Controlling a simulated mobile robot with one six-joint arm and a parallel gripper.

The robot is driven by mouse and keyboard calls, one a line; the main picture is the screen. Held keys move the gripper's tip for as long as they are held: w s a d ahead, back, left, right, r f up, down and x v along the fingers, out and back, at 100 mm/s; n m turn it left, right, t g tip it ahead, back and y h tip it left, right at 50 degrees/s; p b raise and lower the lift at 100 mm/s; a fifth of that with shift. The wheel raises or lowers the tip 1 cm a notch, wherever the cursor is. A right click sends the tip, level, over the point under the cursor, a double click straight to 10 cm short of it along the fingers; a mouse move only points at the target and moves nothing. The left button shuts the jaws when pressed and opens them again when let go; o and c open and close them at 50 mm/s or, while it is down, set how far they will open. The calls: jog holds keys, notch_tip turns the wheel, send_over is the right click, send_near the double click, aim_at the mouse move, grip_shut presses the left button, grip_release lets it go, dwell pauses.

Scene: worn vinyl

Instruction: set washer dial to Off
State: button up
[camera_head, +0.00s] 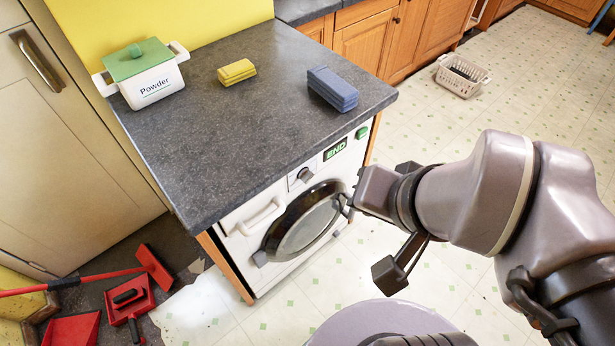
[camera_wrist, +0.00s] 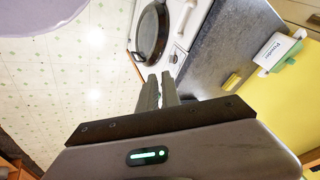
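The white washer (camera_head: 240,243) stands under the dark countertop, with a round dark-rimmed door (camera_head: 303,220). Its small grey dial (camera_head: 304,174) sits on the front panel above the door; I cannot read its setting. The panel's green display (camera_head: 335,149) reads END. My gripper (camera_head: 347,206) is in front of the washer, to the right of and below the dial in the head view, apart from the dial. In the wrist view, its two fingers (camera_wrist: 160,76) show a narrow gap with nothing between them, pointing toward the washer front (camera_wrist: 167,28).
The countertop (camera_head: 240,120) holds a Powder box (camera_head: 150,82), a yellow sponge stack (camera_head: 236,72) and a blue one (camera_head: 332,88). A green button (camera_head: 361,132) and pull handle (camera_head: 258,216) are on the washer. Red cleaning tools (camera_head: 130,297) lie at left; a basket (camera_head: 462,76) stands at back.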

jog(key=o, duration=0.5)
jog(key=f+m+g+y, duration=0.1)
jog(key=f, duration=0.1)
jog(key=w+a+f+m+g+y+p, duration=0.1)
jog(key=m+g, duration=0.1)
jog(key=a+f+m+g+y, duration=0.1)
jog(key=f+m+g, duration=0.1)
jog(key=shift+w+a+f+p, duration=0.2)
jog(key=shift+w+f+p, duration=0.1)
jog(key=shift+w+p, duration=0.1)
jog(key=shift+c, duration=0.2)
jog(key=w+d+f+m+t+y+p, duration=0.1)
jog(key=w+d+f+m+t+y, duration=0.15)
jog(key=w+f+m+y, duration=0.55)
jog(key=w+d+f+m+t+y+p, duration=0.1)
jog(key=w+f+m+t+y+p, duration=0.15)
jog(key=f+m, duration=0.6)
jog(key=m+t+h+b, duration=0.45)
jog(key=m+t, duration=0.35)
jog(key=m, duration=0.7)
send_near(310, 179)
jog(key=x, duration=0.8)
jog(key=shift+w+a+f+n+p, duration=0.15)
jog(key=shift+a+n+p, duration=0.1)
jog(key=shift+p, duration=0.15)
jog(key=shift+d, duration=0.1)
grip_shut()
